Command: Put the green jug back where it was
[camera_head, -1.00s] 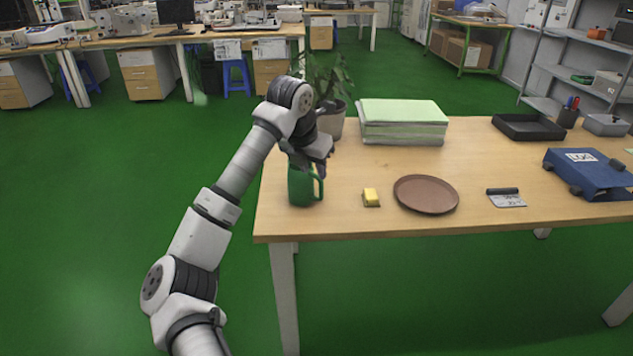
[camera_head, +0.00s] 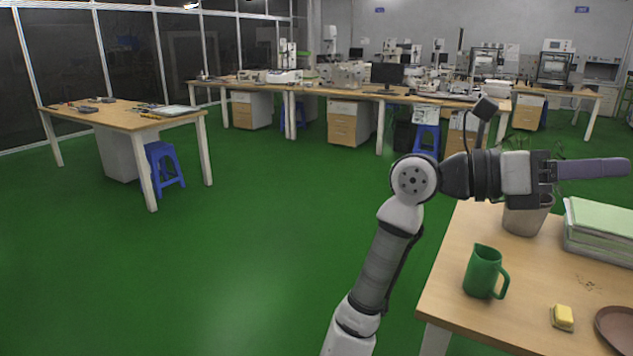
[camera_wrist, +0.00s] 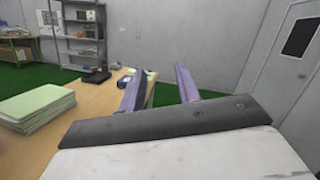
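The green jug (camera_head: 483,272) stands upright on the wooden table (camera_head: 470,325), near its left front corner, with its handle to the right. It is not in the wrist view. My gripper (camera_head: 622,168) is raised above the table, up and to the right of the jug and well apart from it, pointing right. In the wrist view my gripper's two purple-grey fingers (camera_wrist: 160,78) are spread with nothing between them.
A yellow block (camera_head: 562,317) and a brown plate (camera_head: 616,328) lie right of the jug. A potted plant (camera_head: 525,217) and a stack of green-topped folders (camera_head: 600,230) stand behind. Another table (camera_head: 120,115) with a blue stool (camera_head: 163,168) is across open green floor.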

